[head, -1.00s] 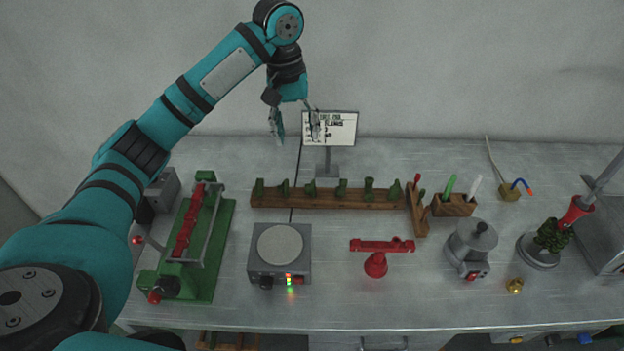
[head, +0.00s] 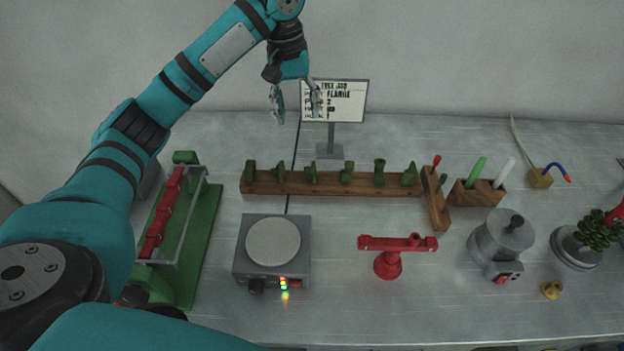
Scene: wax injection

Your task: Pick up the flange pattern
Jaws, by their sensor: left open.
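Several small green wax patterns stand in a row on a long wooden rack (head: 330,187) at the back of the bench. One green pattern (head: 379,172), second from the right end, has a wide round top like a flange; the shapes are small and I cannot be sure which is the flange. My left gripper (head: 297,112) is open and empty, pointing down in the air, appearing above the rack's left half and in front of the sign. My right gripper is out of view.
A hot plate (head: 272,252), a red stand (head: 388,262), a grey pot (head: 502,242) and a green clamp device (head: 178,235) stand nearer. A wooden tool holder (head: 477,193) is right of the rack.

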